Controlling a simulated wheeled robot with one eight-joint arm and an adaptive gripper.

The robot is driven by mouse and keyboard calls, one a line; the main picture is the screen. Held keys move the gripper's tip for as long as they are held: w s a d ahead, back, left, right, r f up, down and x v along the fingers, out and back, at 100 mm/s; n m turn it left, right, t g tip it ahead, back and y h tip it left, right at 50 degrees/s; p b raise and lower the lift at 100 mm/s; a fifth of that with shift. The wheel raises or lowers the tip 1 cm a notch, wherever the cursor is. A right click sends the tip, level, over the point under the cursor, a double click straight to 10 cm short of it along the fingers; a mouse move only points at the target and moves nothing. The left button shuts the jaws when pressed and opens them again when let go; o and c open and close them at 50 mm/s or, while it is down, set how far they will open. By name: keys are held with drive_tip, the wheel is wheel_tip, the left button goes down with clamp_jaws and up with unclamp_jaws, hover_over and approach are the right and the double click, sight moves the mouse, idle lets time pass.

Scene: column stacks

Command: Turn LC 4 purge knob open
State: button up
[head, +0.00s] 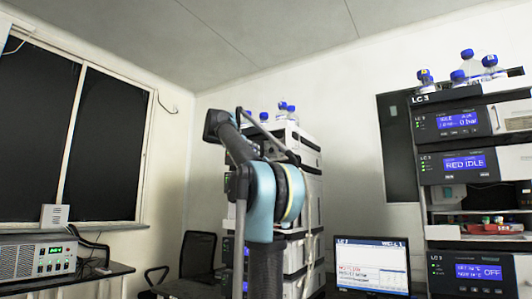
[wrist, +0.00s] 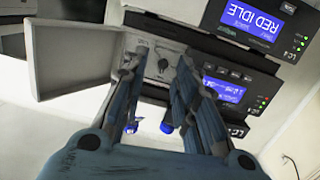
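In the wrist view, which shows the instruments upside down, my gripper (wrist: 161,60) reaches toward an open pump front. Its two fingers are apart. A small dark knob (wrist: 162,65) on the light panel (wrist: 168,49) shows in the gap between the fingertips. Nothing appears clamped; I cannot tell whether a finger touches the knob. The knob's turned position is too small to read. The module's label is small and seems to read LC 4. In the head view, my arm covers much of the middle instrument stack (head: 311,158), and the gripper is hidden.
An open door (wrist: 75,58) stands left of the panel in the wrist view. A blue display (wrist: 223,89) and a RED IDLE display (wrist: 250,22) are at right. Blue-capped bottles (wrist: 166,127) show below. In the head view, an LC 3 stack (head: 428,134) and a monitor (head: 372,265) stand right.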

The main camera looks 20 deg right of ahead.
wheel_tip(320, 180, up, 5)
drive_tip(key=w+t, duration=0.1)
drive_tip(key=w, duration=0.1)
drive_tip(key=shift+h, duration=0.3)
drive_tip(key=x, duration=1.6)
drive_tip(key=shift+w+d+r, duration=0.1)
drive_tip(key=shift+w+r, duration=0.05)
drive_tip(key=shift+w, duration=0.35)
drive_tip(key=shift+c, duration=0.6)
clamp_jaws()
